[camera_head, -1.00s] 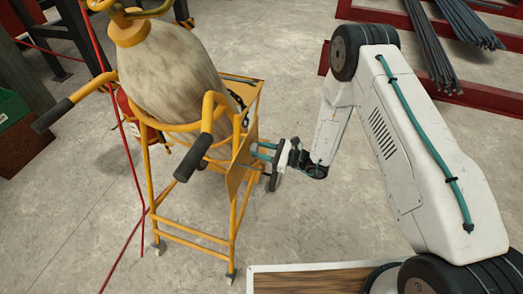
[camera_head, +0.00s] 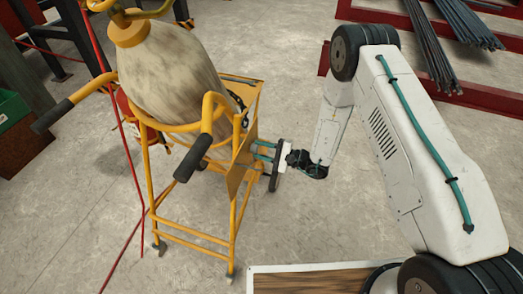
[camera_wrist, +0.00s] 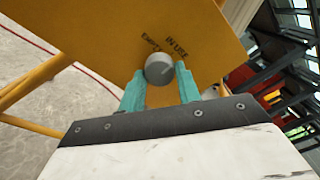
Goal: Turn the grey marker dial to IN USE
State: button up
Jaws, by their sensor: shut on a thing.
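The grey marker dial (camera_wrist: 159,69) is a round knob on a yellow panel (camera_wrist: 110,30) in the wrist view. The printed words IN USE (camera_wrist: 177,48) are above and right of it, and another label (camera_wrist: 150,42), seemingly "Empty", is above and left. A faint mark on the dial's face seems to slant to the upper right; I cannot read its exact pointing. My gripper (camera_wrist: 160,77) is shut on the dial, one teal finger on each side. In the head view my gripper (camera_head: 258,151) reaches the yellow stand's right side; the dial is hidden there.
Red racks with dark rebar (camera_head: 440,60) stand at the back right. Floor around the stand is mostly clear.

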jog(key=shift+n, duration=0.4)
jog(key=o, duration=1)
jog(key=v, duration=0.8)
